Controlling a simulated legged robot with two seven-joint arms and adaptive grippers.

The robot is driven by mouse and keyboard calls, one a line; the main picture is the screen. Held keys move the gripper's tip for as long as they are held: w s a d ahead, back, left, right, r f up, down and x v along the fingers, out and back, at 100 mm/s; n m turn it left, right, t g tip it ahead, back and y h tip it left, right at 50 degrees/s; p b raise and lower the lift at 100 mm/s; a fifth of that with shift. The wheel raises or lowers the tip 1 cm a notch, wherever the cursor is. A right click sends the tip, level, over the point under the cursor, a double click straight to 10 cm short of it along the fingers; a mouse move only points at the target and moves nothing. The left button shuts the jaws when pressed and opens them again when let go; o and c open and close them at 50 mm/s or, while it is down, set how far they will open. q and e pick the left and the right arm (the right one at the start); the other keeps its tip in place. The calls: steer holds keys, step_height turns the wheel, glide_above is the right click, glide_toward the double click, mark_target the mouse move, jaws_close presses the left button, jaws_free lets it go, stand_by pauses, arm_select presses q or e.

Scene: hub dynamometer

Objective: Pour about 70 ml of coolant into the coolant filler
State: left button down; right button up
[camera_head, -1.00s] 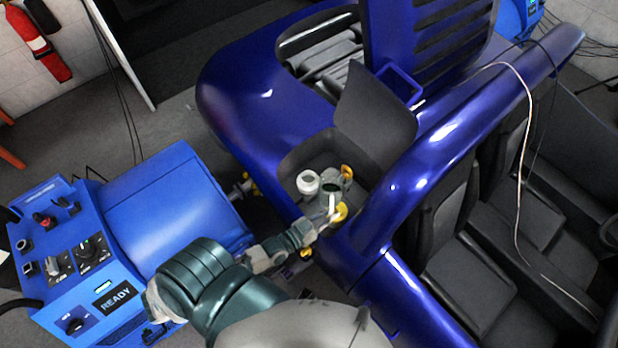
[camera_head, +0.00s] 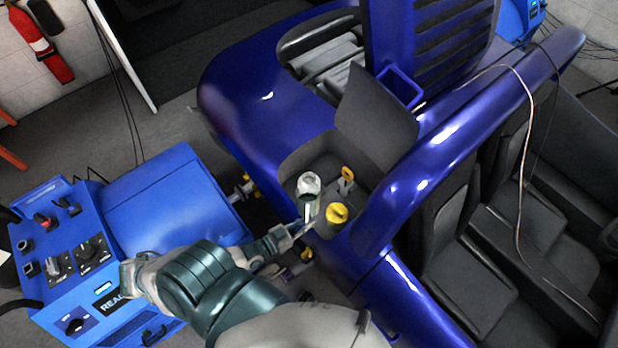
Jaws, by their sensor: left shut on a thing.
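My left gripper (camera_head: 306,229) is shut on a small grey-green cup (camera_head: 309,209) at the open bay in the blue car's rear deck. The cup's upper part lies against a white round neck (camera_head: 309,181) in the picture, which looks like the coolant filler. The cup hides part of the neck. I cannot tell whether the two touch, how far the cup is tilted, or whether liquid flows. My right gripper is not in view.
A yellow cap (camera_head: 337,212) is just right of the cup, and a yellow handle (camera_head: 347,174) stands behind it. A raised dark flap (camera_head: 376,123) bounds the bay at upper right. The blue dynamometer (camera_head: 160,205) stands left of the car (camera_head: 250,105).

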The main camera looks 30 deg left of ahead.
mark_target(302, 201)
arm_select(q)
steer(key=shift+w+a+r+n+g+p, duration=0.15)
steer(key=shift+r+n+g+p, duration=0.15)
steer(key=shift+r+p, duration=0.3)
steer(key=shift+w+a+r+n+g+p, duration=0.1)
steer(key=shift+w+r+n+g+p, duration=0.15)
steer(key=shift+r+p, duration=0.3)
steer(key=shift+w+a+r+n+g+p, duration=0.15)
steer(key=shift+w+a+n+g, duration=0.1)
steer(key=shift+w+n+g, duration=0.25)
steer(key=shift+w+a+r+n+g+p, duration=0.15)
steer(key=shift+w+a+n+g, duration=0.15)
steer(key=shift+n, duration=0.25)
steer(key=shift+w+a+r+n+g, duration=0.25)
steer(key=shift+w+r+n+g, duration=0.15)
steer(key=shift+w+r+g, duration=0.1)
steer(key=shift+w+a+r, duration=0.1)
steer(key=shift+w+a, duration=0.05)
steer(key=shift+w+a+r+n+g+p, duration=0.15)
steer(key=shift+w+r+n+g+p, duration=0.05)
steer(key=shift+r+n+g+p, duration=0.2)
steer(key=shift+w+a+r+n+g+p, duration=0.2)
steer(key=shift+r+n+g+p, duration=0.1)
steer(key=shift+r, duration=0.1)
steer(key=shift+w+a+r+n+g, duration=0.1)
steer(key=shift+w+n+g, duration=0.1)
steer(key=shift+n+g, duration=0.1)
steer(key=shift+w+a+r+n+g+h, duration=0.15)
steer(key=shift+w+n+g+h, duration=0.05)
steer(key=shift+n+g+h, duration=0.1)
